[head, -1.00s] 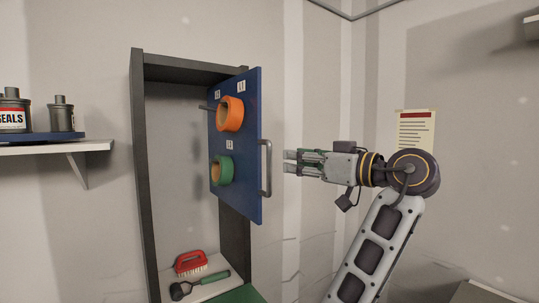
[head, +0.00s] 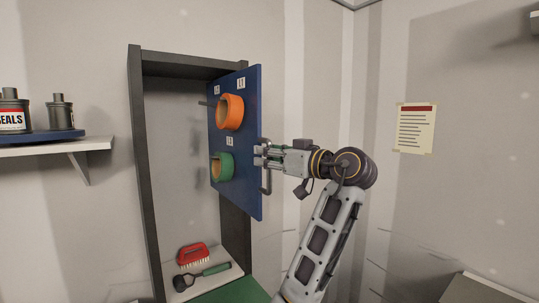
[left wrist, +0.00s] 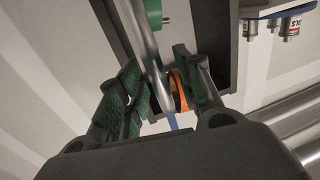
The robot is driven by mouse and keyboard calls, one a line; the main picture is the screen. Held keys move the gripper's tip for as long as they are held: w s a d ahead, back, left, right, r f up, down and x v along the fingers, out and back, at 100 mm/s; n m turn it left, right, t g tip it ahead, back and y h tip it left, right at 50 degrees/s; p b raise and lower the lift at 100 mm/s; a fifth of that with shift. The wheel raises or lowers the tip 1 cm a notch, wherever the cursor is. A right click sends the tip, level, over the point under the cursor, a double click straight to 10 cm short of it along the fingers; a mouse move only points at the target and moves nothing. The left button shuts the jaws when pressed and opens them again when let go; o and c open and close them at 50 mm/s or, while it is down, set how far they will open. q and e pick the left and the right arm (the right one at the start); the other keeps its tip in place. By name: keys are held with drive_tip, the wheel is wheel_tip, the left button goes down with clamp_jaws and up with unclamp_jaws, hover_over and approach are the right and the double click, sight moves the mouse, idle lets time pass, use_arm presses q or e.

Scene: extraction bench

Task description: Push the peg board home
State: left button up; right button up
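The blue peg board (head: 238,184) stands out from the dark cabinet (head: 138,140) at its right side, edge toward me. An orange ring (head: 231,111) and a green ring (head: 222,166) hang on its face. A grey bar handle (head: 267,183) is on its front edge. My left gripper (head: 259,155) is at this handle, its fingers level with the bar's upper half. In the left wrist view the handle (left wrist: 147,55) runs between the fingers (left wrist: 160,85), which are apart with gaps beside the bar. My right gripper is not in view.
A wall shelf (head: 60,147) with dark bottles (head: 61,113) is at the left. A notice (head: 414,128) hangs on the right wall.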

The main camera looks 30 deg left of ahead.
use_arm(q)
clamp_jaws()
idle(0.4)
